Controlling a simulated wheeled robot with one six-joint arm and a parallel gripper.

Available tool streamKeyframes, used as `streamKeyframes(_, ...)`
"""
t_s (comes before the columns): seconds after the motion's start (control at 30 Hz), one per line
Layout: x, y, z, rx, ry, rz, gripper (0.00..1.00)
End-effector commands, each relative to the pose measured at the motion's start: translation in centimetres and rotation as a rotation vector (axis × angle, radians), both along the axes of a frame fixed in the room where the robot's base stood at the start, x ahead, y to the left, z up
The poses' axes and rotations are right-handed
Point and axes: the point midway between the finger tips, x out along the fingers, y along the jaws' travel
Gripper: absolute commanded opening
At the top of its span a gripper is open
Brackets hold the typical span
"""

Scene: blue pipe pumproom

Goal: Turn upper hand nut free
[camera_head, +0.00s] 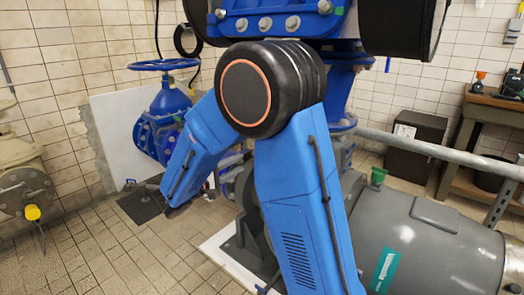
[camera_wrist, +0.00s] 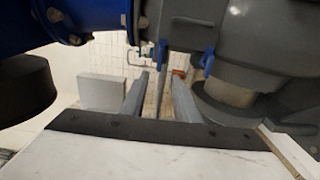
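In the wrist view, my gripper (camera_wrist: 160,75) has its two grey fingers apart, with a clear gap between them. A thin grey rod (camera_wrist: 159,100) shows in the gap; I cannot tell its distance. A small blue part (camera_wrist: 162,52) hangs from the grey pump housing (camera_wrist: 240,30), just above the fingertips in the picture. A second blue part (camera_wrist: 208,62) sits to its right. Either may be a hand nut, but I cannot tell which is the upper one. No contact with the fingers shows. In the head view, my arm hides much of the area around the pump, and no hand nut is clear.
A blue valve with a handwheel (camera_head: 163,65) stands at the left. The grey motor (camera_head: 425,240) fills the lower right, with a grey rail (camera_head: 440,152) above it. A workbench (camera_head: 490,115) and dark cabinet (camera_head: 415,145) stand behind. Tiled floor (camera_head: 110,260) is free at the lower left.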

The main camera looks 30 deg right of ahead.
Motion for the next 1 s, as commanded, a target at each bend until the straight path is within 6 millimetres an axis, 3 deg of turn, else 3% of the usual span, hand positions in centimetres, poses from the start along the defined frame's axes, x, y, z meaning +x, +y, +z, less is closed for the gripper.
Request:
streamKeyframes(0.7,3.7,-10.6,-0.1,0.001,0.003,-0.005,0.28)
streamKeyframes(1.0,5.0,-14.0,0.0,0.002,0.001,-0.003,0.28)
